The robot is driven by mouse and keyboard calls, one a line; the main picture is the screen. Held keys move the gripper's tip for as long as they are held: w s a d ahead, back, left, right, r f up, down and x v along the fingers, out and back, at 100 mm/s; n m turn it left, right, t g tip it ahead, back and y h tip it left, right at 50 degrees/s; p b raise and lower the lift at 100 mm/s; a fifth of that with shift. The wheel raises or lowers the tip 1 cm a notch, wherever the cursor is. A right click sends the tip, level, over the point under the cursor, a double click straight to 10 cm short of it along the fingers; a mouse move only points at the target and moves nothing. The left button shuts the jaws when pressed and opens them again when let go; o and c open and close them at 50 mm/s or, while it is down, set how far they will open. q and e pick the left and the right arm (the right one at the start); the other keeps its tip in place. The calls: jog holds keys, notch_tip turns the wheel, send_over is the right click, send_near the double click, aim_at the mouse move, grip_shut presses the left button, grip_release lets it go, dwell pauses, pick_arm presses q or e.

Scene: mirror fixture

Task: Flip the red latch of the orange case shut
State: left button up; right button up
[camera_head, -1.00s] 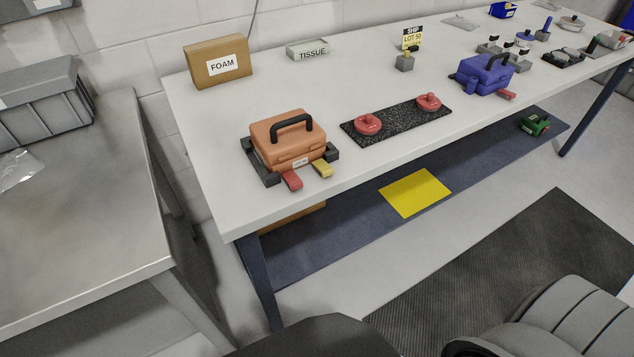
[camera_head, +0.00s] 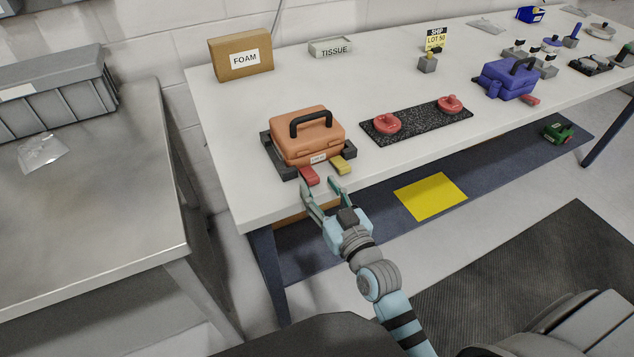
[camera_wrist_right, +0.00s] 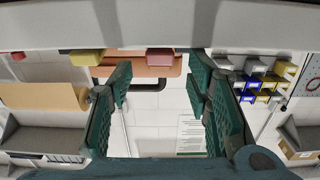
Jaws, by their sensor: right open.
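The orange case (camera_head: 307,141) with a black handle sits in a dark cradle near the front left corner of the white table. Its red latch (camera_head: 309,175) and yellow latch (camera_head: 341,165) both stick out from its front, toward the table's edge. My right gripper (camera_head: 319,189) is open and empty, just in front of the latches at the table's edge. In the right wrist view, the red latch (camera_wrist_right: 160,57) shows between the open fingers (camera_wrist_right: 160,88), beyond their tips, with the yellow latch (camera_wrist_right: 86,57) off to the left. My left gripper is not in view.
A black mat (camera_head: 417,122) with two red knobbed pieces lies right of the case. A blue case (camera_head: 507,80) stands farther right. A FOAM box (camera_head: 241,57) and TISSUE box (camera_head: 330,48) stand behind. The white tabletop (camera_head: 240,184) left of the case is bare.

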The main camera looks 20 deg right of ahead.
aim_at(314, 179)
jog(key=shift+w, duration=0.9)
grip_shut()
notch_tip(314, 179, up, 3)
jog(key=g+p, duration=0.2)
jog(key=p, duration=0.8)
jog(key=shift+a+p, duration=0.1)
jog(key=shift+p, duration=0.3)
jog(key=g+p, duration=0.1)
jog(key=p, duration=0.2)
jog(key=w+g+p, duration=0.1)
jog(key=g+p, duration=0.1)
jog(key=p, duration=0.2)
jog(key=shift+r+p, duration=0.3)
jog(key=shift+r, duration=0.1)
jog(key=shift+w+g, duration=0.3)
jog(key=shift+g, duration=0.3)
jog(key=shift+w+r+g, duration=0.1)
jog(key=shift+w+g, duration=0.05)
jog(key=shift+g, duration=0.25)
